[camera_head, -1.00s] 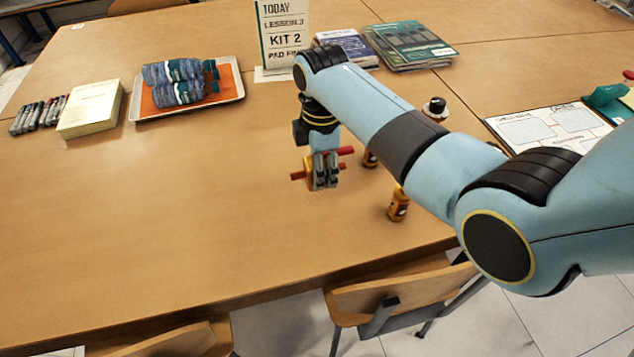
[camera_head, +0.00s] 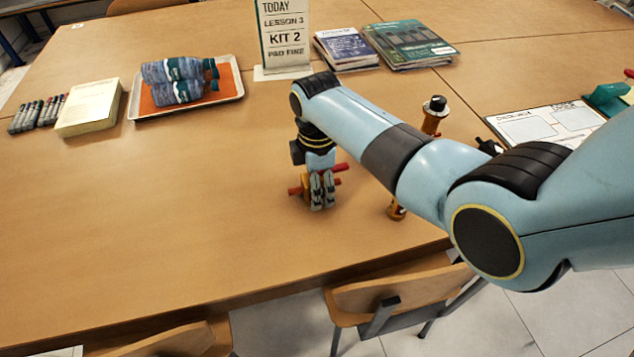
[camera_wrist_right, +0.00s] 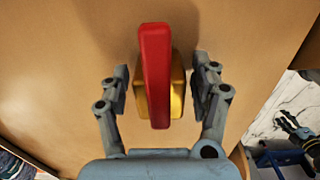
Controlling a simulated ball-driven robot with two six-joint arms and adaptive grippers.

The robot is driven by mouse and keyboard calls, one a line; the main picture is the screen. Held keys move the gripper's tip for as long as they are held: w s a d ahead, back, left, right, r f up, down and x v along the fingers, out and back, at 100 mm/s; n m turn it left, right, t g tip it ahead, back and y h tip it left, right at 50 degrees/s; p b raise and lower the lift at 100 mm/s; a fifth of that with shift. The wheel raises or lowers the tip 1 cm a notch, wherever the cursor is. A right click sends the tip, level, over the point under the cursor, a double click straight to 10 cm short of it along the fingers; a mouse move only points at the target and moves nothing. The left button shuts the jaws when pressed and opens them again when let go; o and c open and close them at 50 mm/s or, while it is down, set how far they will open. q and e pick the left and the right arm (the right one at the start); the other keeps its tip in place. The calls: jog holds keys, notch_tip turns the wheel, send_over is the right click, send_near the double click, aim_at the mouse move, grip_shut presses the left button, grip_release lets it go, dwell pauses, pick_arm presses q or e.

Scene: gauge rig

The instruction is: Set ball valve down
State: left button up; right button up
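The ball valve, a brass-yellow body with a long red lever, shows in the right wrist view (camera_wrist_right: 160,80) and in the head view (camera_head: 304,187), partly hidden by my fingers. It appears to rest on the table (camera_head: 200,225). My right gripper (camera_head: 322,191) is down around it. In the right wrist view, its two fingers (camera_wrist_right: 162,92) stand on either side of the brass body, with a narrow gap showing at each side, so it looks open. My left gripper is not in view.
A brass fitting (camera_head: 396,210) stands just right of the gripper, partly behind my arm. A black-topped brass part (camera_head: 434,113) stands farther back. A tray (camera_head: 238,90) with blue bundles and a paper stack (camera_head: 90,108) lie left. The table's front left is clear.

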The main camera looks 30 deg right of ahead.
notch_tip(320, 180, up, 12)
jog(key=shift+r+p, duration=0.15)
jog(key=shift+p, duration=0.85)
